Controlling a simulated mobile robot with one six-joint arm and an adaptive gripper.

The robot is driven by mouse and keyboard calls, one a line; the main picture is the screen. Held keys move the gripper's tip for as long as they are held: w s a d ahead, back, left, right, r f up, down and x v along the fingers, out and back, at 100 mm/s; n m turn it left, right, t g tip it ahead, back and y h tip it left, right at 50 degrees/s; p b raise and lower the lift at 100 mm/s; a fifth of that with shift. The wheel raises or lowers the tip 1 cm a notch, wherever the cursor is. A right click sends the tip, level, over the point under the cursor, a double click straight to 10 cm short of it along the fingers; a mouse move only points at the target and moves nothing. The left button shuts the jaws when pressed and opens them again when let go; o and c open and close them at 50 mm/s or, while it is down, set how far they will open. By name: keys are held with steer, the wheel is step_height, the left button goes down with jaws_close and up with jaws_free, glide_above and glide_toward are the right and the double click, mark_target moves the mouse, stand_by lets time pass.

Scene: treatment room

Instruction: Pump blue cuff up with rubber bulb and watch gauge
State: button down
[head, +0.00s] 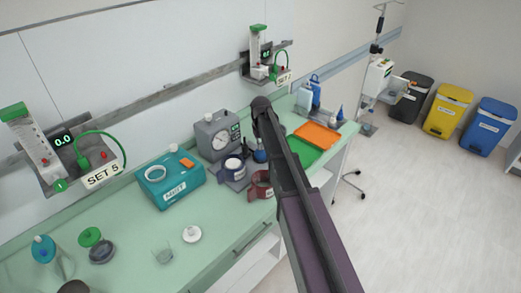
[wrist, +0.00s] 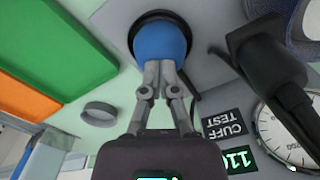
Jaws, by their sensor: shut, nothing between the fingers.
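In the wrist view the round blue rubber bulb (wrist: 160,40) sits in a dark ring. My gripper (wrist: 158,68) is shut with nothing between its fingers, its tips against or just in front of the bulb. The bulb also shows in the head view (head: 259,156), partly behind my arm. The round gauge (wrist: 288,130) is cut by the wrist view's edge beside the CUFF TEST label; its needle is too small to read. A green display beside it starts with 11. The gauge (head: 221,140) also shows in the head view. The blue cuff (head: 235,176) stands before the gauge box.
A dark red cuff (head: 261,190) stands close to the blue cuff. Green (head: 303,151) and orange (head: 318,136) trays lie to the right. A teal box (head: 170,190) stands left.

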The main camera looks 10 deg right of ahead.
steer(key=shift+r, duration=0.15)
steer(key=shift+r+p, duration=0.95)
steer(key=shift+p, duration=0.1)
steer(key=shift+f, duration=0.15)
steer(key=shift+f+b, duration=1)
steer(key=shift+b, duration=0.15)
steer(key=shift+r, duration=0.2)
steer(key=shift+r+p, duration=0.95)
steer(key=shift+p, duration=0.2)
steer(key=shift+f, duration=0.15)
stand_by(0.3)
